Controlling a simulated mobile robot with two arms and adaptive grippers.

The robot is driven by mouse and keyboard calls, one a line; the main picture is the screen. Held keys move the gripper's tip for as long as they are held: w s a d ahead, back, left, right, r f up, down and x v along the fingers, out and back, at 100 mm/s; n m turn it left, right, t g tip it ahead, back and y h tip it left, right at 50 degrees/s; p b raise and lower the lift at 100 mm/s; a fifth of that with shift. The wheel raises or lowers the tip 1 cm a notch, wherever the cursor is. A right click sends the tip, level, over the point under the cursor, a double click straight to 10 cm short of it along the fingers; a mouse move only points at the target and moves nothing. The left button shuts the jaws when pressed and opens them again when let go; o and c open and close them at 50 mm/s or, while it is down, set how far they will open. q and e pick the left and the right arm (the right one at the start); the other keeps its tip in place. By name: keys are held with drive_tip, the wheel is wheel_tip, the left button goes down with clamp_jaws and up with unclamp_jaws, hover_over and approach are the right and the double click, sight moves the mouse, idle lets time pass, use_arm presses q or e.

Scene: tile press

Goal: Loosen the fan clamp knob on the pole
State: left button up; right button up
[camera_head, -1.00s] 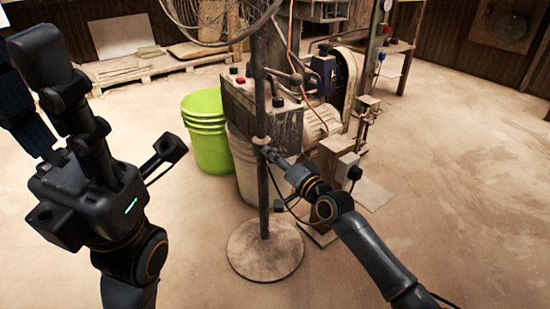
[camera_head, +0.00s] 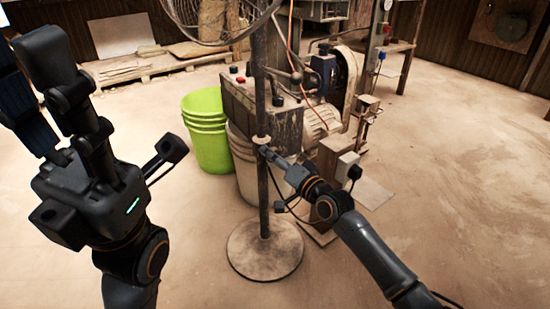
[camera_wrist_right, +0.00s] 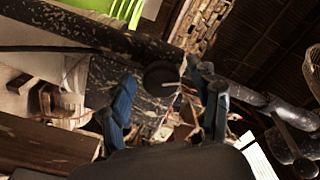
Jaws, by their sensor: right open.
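The fan's dark upright pole (camera_head: 263,190) stands on a round base, with a pale collar (camera_head: 261,140) partway up. My right gripper (camera_head: 267,152) is at the pole just below this collar, coming from the right. In the right wrist view the open right gripper (camera_wrist_right: 167,103) has its two blue-padded fingers apart. A dark round knob-like shape (camera_wrist_right: 160,75) shows between and beyond them, beside the speckled pole (camera_wrist_right: 80,32). I cannot tell whether the fingers touch it. My left gripper (camera_head: 28,85) is raised at the left, fingers apart and empty, away from the pole.
The fan cage (camera_head: 220,20) is above the pole. A dusty press machine (camera_head: 270,112) with levers and a motor stands close behind. A green bucket (camera_head: 207,135) and a pale bucket (camera_head: 246,170) are beside the pole. The right-hand floor is open.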

drive_tip(key=v, duration=1.2)
